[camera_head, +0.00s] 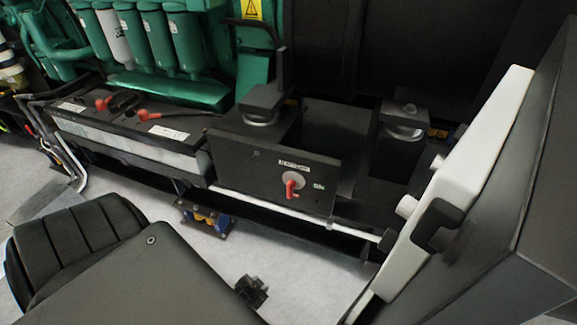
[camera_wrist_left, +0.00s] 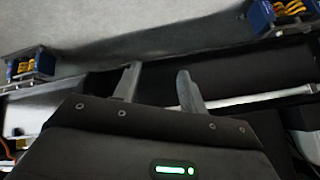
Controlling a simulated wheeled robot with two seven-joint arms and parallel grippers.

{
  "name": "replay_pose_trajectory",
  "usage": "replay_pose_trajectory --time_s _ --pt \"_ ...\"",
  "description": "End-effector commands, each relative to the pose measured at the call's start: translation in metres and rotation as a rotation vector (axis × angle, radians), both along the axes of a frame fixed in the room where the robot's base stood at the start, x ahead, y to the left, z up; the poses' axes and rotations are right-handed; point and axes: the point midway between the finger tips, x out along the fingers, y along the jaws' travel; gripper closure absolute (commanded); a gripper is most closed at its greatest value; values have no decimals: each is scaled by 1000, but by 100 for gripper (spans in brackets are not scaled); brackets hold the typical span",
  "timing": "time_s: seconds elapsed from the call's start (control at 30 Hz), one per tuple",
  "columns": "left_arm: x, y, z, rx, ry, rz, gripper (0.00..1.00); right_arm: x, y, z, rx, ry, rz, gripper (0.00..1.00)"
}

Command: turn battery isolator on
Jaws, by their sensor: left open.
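The battery isolator is a red key-like handle (camera_head: 291,187) on a round pale plate, fixed to a black panel (camera_head: 240,166) in the head view. Its handle hangs roughly downward. A small white label sits above it, and a small mark, too small to read surely, lies to its right. My left gripper (camera_wrist_left: 158,85) shows two grey fingers, apart and empty, in the left wrist view. In the head view a dark arm part fills the lower left, below and left of the isolator, apart from it; the fingers are not clearly seen there. The isolator is not seen in the wrist view. My right gripper is not seen.
A battery (camera_head: 130,140) with red terminal caps stands left of the panel. A pale bar (camera_head: 290,211) runs below the panel. Green engine parts (camera_head: 175,40) stand behind. A blue and yellow mount (camera_head: 205,217) sits on the floor. A large pale-and-grey body crowds the right side.

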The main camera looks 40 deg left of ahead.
Motion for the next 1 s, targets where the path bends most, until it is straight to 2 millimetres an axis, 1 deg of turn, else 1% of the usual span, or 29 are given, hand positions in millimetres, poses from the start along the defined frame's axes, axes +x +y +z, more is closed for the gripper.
replay_pose_trajectory --time_s 0.03,0.07,0.1,0.17,0.2,0.27,0.3,0.4,0.43,0.5,0.6,0.7,0.83,0.93,1.0 --pt "43 13 -5 18 -123 20 58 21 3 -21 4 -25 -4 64" --pt "65 19 10 27 -191 35 58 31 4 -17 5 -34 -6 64" --pt "90 26 30 32 -283 55 58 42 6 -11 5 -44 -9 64" --pt "120 35 64 32 -414 84 58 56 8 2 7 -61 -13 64" --pt "135 39 86 28 -494 100 58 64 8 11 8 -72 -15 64" --pt "151 43 119 14 -607 125 58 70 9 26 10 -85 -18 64" --pt "158 45 139 1 -673 139 58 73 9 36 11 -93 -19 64" --pt "166 47 183 -32 -810 166 58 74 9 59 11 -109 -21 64" --pt "166 47 193 -44 -841 171 58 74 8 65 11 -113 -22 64" --pt "166 47 213 -64 -899 182 58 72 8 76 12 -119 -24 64" --pt "165 47 232 -84 -949 190 58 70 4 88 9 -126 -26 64" --pt "164 47 240 -92 -967 195 58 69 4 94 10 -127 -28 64" --pt "166 47 243 -93 -970 196 58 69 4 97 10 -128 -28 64" --pt "174 50 242 -92 -969 194 58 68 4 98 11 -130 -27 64" --pt "184 53 242 -91 -969 193 58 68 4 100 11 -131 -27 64"
